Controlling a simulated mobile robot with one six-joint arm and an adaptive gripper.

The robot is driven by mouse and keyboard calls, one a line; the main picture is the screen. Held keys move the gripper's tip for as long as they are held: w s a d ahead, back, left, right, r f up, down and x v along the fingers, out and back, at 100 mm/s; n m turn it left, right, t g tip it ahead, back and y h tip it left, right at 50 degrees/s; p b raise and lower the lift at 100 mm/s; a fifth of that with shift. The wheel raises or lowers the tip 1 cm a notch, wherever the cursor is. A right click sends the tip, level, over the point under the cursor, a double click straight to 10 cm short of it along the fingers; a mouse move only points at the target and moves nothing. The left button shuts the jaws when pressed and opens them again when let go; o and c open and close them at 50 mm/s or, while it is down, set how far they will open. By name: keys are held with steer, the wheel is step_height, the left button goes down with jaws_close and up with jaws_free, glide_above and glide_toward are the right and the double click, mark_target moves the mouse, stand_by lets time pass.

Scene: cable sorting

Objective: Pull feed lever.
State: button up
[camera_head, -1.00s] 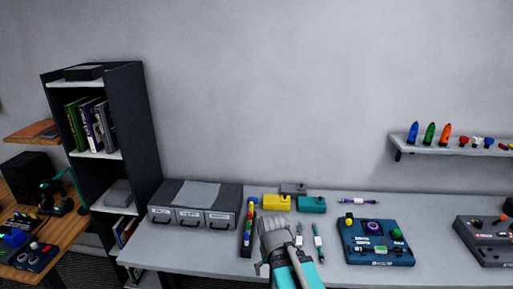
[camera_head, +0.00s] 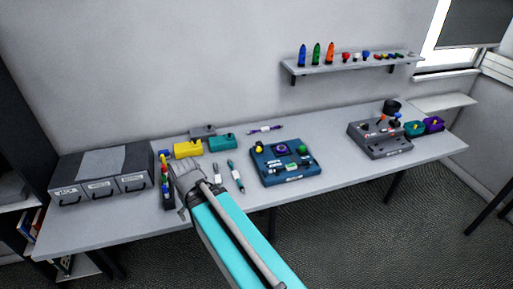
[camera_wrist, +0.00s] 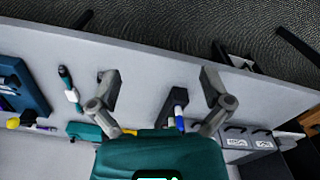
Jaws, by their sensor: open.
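A grey console (camera_head: 380,140) stands on the right part of the bench, with an orange-tipped stick (camera_head: 381,119) and several small controls on top. A dark blue control box (camera_head: 283,163) with a yellow knob (camera_head: 259,148) and a green button (camera_head: 303,149) stands at mid-bench. Labels are too small to read, so I cannot tell which control is the feed lever. My gripper (camera_head: 184,190) is over the left half of the bench, well left of both boxes. In the wrist view my gripper (camera_wrist: 160,84) has its fingers spread, with nothing held.
A grey drawer unit (camera_head: 100,175) stands at the bench's left end. Yellow (camera_head: 187,149) and teal (camera_head: 222,142) blocks, a rack of coloured pieces (camera_head: 166,180) and cables (camera_head: 236,177) lie near my gripper. Purple (camera_head: 433,124) and teal (camera_head: 414,128) bins stand far right. Bench (camera_head: 335,150) is clear between the boxes.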

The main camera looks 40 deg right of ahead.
steer(key=shift+w+d, duration=0.1)
steer(key=c, duration=0.4)
steer(key=shift+w+d+r, duration=0.1)
steer(key=shift+w+d, duration=0.05)
steer(key=shift+w, duration=0.05)
steer(key=shift+c, duration=1.3)
steer(key=shift+m, duration=0.3)
steer(key=w+d, duration=0.1)
steer(key=w+d+r+p, duration=0.1)
steer(key=w+d, duration=0.2)
steer(key=shift+r+p, duration=0.3)
steer(key=shift+p, duration=0.1)
jaws_close()
steer(key=w+d+r+m+t+p, duration=0.1)
steer(key=w+d+r+p, duration=0.1)
steer(key=d, duration=1)
steer(key=w+d+r+m+t+p, duration=0.1)
steer(key=w+d+r+p, duration=0.2)
steer(key=d, duration=0.9)
steer(key=w+d+r+m+p, duration=0.1)
steer(key=w+d+r+p, duration=0.2)
steer(key=w+d, duration=0.5)
steer(key=d, duration=0.4)
steer(key=shift+d+r+t, duration=0.15)
steer(key=shift+r+t, duration=0.25)
